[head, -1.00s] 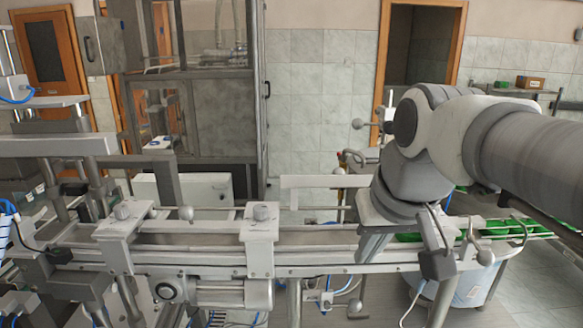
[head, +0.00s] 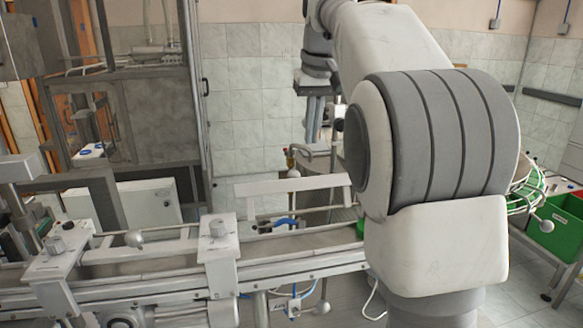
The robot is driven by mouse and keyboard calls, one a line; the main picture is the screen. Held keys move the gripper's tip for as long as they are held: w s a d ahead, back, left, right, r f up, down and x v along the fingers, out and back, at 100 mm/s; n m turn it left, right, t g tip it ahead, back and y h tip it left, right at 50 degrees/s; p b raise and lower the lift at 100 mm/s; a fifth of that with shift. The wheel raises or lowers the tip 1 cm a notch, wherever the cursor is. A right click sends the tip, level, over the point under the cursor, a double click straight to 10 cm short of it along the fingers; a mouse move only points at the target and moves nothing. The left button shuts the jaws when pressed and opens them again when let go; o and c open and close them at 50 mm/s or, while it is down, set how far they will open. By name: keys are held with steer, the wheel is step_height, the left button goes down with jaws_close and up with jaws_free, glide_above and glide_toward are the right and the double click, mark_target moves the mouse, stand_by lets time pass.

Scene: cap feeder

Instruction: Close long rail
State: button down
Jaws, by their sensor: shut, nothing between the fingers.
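A long pale rail (head: 290,185) stands on edge above the far side of the conveyor (head: 290,242), with legs at its ends. I cannot tell for sure whether this is the task's long rail. My arm covers the right part of the conveyor and whatever rail parts lie there. My gripper (head: 316,128) hangs beyond the conveyor in the picture, above the right part of the rail and apart from it. Its narrow fingers point down, are shut and hold nothing visible.
White clamp blocks (head: 218,258) with knobs sit across the conveyor at the left. A metal-framed cabinet (head: 150,130) stands behind. A green bin (head: 556,225) is at the far right. My arm fills the right middle.

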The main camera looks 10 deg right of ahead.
steer(key=x, duration=1)
steer(key=shift+w+b, duration=0.2)
steer(key=shift+b, duration=0.2)
